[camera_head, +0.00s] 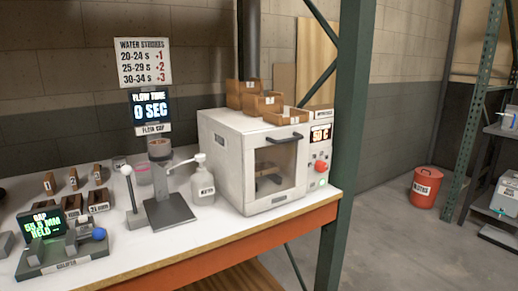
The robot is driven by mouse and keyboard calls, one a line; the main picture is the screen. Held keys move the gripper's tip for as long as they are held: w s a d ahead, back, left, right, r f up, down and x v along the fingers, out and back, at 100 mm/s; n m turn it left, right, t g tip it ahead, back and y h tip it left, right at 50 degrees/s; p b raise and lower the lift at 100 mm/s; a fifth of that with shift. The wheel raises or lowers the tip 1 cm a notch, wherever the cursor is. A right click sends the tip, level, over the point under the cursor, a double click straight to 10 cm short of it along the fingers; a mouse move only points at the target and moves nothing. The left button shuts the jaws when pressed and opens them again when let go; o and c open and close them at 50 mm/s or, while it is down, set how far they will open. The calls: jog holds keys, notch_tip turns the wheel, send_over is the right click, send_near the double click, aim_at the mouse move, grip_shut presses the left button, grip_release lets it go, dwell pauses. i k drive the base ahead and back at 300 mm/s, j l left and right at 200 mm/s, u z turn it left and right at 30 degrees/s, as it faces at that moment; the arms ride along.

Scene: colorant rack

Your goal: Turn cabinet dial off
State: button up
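The cabinet (228,158) is a white box with a windowed front door and a dark handle across the door's top. It stands at the right end of the bench. Its control panel is on the right side of the front. The red dial (320,166) sits on that panel, below a small lit display (320,134) with orange digits. The dial's pointer setting is too small to read. A small green light or button (322,182) shows below the dial. My gripper is not in view.
A green metal post (346,130) rises just right of the cabinet. Wooden boxes (262,103) sit on the cabinet. A white pump bottle (203,184) and flow cup stand (165,190) are to its left. A red bin (425,187) stands on open floor at right.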

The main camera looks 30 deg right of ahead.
aim_at(322, 167)
jog(key=z, duration=1.3)
jog(key=i+l+u, duration=0.1)
jog(key=i+l, duration=0.15)
jog(key=i, duration=0.25)
